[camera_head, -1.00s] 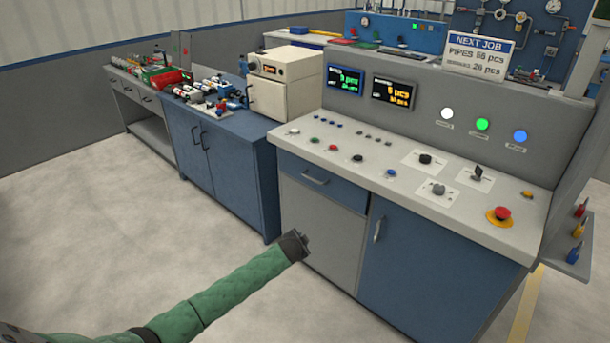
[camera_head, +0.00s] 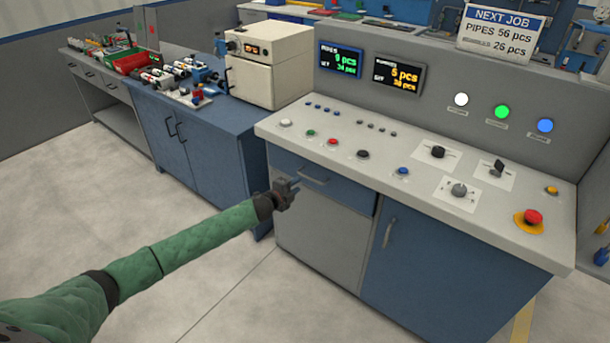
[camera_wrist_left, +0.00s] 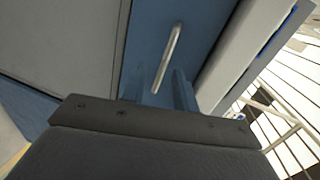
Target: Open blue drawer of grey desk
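The grey desk (camera_head: 410,160) has a blue drawer (camera_head: 347,192) under its left part, with its front flush with the desk. The drawer's metal bar handle (camera_head: 314,178) is on its left half. My left gripper (camera_head: 297,183) is just in front of the drawer, by the handle's left end. In the left wrist view, the gripper (camera_wrist_left: 158,76) is open, its two blue fingers apart. The handle (camera_wrist_left: 169,58) lies ahead, its near end between the fingers in the picture. I cannot tell whether they touch it. My right gripper is not in view.
Below the drawer is a grey panel (camera_head: 318,236), with a blue door (camera_head: 430,270) to its right. Buttons and knobs, including a red emergency button (camera_head: 533,217), sit on the desktop. A blue cabinet (camera_head: 205,135) stands to the left. The floor (camera_head: 110,215) in front is clear.

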